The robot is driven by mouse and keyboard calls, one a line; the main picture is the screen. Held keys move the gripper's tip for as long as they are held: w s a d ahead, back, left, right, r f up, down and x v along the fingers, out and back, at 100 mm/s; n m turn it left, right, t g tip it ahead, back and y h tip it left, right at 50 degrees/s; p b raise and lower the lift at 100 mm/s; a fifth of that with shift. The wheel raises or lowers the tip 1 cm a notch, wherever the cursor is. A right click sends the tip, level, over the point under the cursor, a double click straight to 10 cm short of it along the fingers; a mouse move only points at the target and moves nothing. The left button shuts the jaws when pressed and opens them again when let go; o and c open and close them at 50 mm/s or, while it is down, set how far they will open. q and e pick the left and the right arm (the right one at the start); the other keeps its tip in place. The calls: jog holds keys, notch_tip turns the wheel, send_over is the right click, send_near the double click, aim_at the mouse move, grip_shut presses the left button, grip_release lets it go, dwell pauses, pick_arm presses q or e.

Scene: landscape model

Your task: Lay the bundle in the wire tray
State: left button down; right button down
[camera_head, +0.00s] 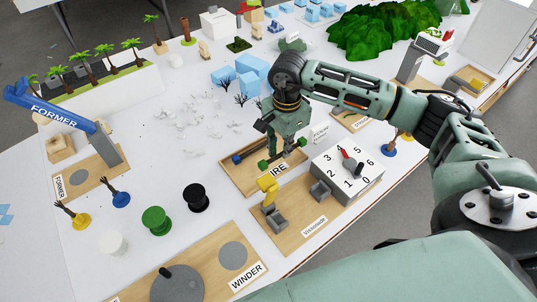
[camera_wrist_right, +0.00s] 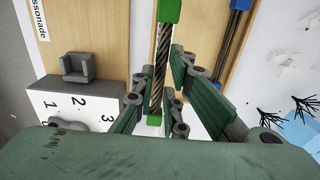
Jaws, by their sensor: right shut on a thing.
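The bundle is a twisted dark cable with green end blocks, best seen in the right wrist view (camera_wrist_right: 161,65). One green end (camera_head: 263,167) also shows in the head view. My right gripper (camera_head: 282,148) is shut on its middle, and the fingers hide part of it. The wire tray (camera_head: 243,180) is a shallow wooden tray with a label partly hidden, reading "IRE". The bundle is over the tray; I cannot tell whether it touches the floor. A similar bundle with blue ends (camera_head: 238,159) lies in the tray's far left part. My left gripper is not in view.
A white dial box (camera_head: 346,168) numbered 0 to 6 stands right of the tray. Black (camera_head: 196,197) and green (camera_head: 156,219) spools stand to the left. Blue blocks (camera_head: 240,75) and bare trees are behind.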

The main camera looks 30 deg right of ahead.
jog(key=shift+w+a+f, duration=0.45)
jog(key=shift+w+a, duration=0.1)
jog(key=shift+a, duration=0.05)
jog(key=shift+w+a+f, duration=0.4)
jog(key=shift+w+a, duration=0.1)
jog(key=shift+a, duration=0.1)
jog(key=shift+w+a+f+p, duration=0.2)
jog(key=shift+a+p, duration=0.05)
jog(key=shift+p, duration=0.05)
jog(key=shift+f, duration=0.5)
notch_tip(320, 180, down, 3)
jog(key=shift+f+p, duration=0.1)
jog(key=shift+p, duration=0.45)
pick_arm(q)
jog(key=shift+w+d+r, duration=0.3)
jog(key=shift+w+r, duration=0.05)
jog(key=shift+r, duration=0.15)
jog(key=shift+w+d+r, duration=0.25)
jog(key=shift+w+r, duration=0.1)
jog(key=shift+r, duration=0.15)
